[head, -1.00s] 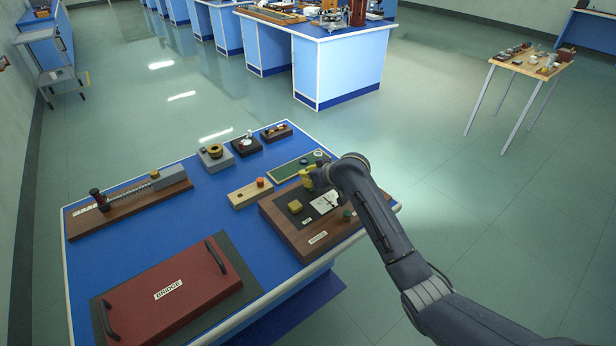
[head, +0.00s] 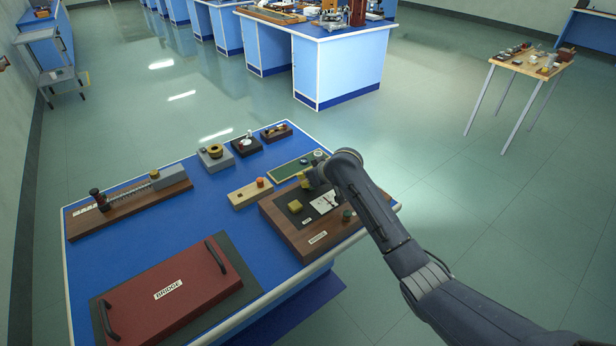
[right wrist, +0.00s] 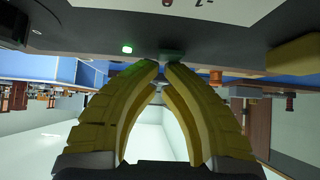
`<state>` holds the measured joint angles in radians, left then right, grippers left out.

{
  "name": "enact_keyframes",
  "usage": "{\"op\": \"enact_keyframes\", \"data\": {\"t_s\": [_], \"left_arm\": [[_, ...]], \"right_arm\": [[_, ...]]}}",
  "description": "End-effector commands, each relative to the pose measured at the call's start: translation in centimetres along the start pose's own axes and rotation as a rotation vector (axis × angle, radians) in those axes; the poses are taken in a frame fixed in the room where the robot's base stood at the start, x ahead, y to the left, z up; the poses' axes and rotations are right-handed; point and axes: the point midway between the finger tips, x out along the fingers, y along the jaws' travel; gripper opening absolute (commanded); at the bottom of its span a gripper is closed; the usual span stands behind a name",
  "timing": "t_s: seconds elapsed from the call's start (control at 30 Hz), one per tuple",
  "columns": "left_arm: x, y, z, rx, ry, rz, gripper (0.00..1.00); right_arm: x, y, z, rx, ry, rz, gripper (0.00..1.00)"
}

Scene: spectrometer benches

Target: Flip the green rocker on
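My right gripper (head: 305,184) is low over the far part of a wooden instrument box (head: 290,235) with a dark panel. In the right wrist view its yellow fingertips (right wrist: 163,70) are together, with only a thin gap and nothing seen between them. A dark green piece, likely the green rocker (right wrist: 172,55), lies just beyond the tips on the panel. Whether they touch cannot be told. A small lamp (right wrist: 127,48) beside it glows bright green. In the head view my gripper and arm hide the rocker. My left gripper is not in view.
The panel also has a yellow block (head: 295,206), a white meter face (head: 324,203) and a dark green knob (head: 347,215). A red BRIDGE case (head: 170,295) lies at the front left of the blue bench.

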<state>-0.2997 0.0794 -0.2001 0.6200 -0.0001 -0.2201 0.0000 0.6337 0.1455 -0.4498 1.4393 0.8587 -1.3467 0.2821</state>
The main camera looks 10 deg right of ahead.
Motion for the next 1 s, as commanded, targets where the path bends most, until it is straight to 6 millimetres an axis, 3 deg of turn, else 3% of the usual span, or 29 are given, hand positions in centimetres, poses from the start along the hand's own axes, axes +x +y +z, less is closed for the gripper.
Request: {"op": "enact_keyframes", "data": {"t_s": [1.0], "left_arm": [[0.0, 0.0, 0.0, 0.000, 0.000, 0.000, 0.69]], "right_arm": [[-1.5, 0.0, 0.7, -0.001, -0.002, 0.001, 0.00]]}}
